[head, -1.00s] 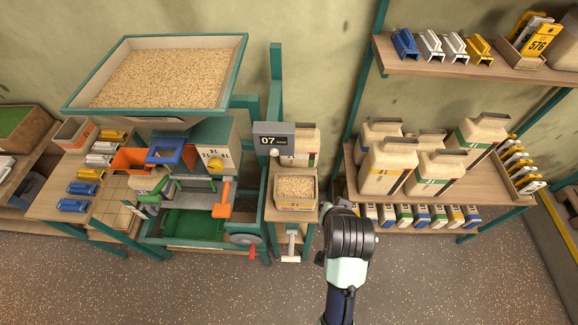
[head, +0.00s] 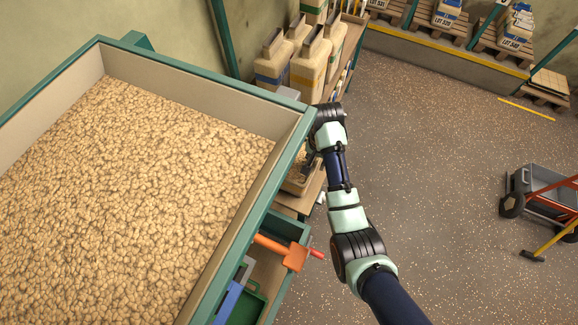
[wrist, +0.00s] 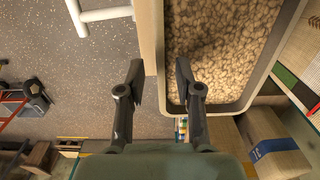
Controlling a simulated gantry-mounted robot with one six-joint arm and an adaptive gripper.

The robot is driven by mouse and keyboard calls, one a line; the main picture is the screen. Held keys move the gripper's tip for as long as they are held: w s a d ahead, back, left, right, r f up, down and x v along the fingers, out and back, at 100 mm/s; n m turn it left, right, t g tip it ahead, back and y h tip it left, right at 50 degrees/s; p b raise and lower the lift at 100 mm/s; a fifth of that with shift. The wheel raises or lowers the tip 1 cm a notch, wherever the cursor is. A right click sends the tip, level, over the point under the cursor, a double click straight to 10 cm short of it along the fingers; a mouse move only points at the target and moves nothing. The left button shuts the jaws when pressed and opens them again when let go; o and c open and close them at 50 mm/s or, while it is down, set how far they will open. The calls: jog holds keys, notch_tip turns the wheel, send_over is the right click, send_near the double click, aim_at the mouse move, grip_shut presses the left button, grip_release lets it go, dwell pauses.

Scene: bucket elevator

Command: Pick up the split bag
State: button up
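Several paper bags (head: 447,14) lie on pallets along the far wall at the top right of the head view, some with LOT labels. Another pale bag (head: 515,28) lies there on its pallet. I cannot tell which bag is split. My gripper (wrist: 159,75) is open and empty in the wrist view. Its right finger is in front of the near wall of a grain-filled box (wrist: 248,95), and its left finger shows against the floor.
A large grain hopper (head: 290,150) fills the left of the head view. Upright bags (head: 310,65) stand on a shelf beyond my arm. A grey cart (head: 545,180) stands at the right. The floor (head: 430,150) between is clear.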

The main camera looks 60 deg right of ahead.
jog(key=f+b, duration=0.1)
jog(key=f, duration=0.2)
jog(key=f+b, duration=0.1)
jog(key=f, duration=0.3)
jog(key=shift+w+a+f, duration=0.1)
jog(key=shift+a+f, duration=0.1)
jog(key=shift+f, duration=0.05)
grip_shut()
jog(key=shift+w+r, duration=0.1)
jog(key=shift+r, duration=0.15)
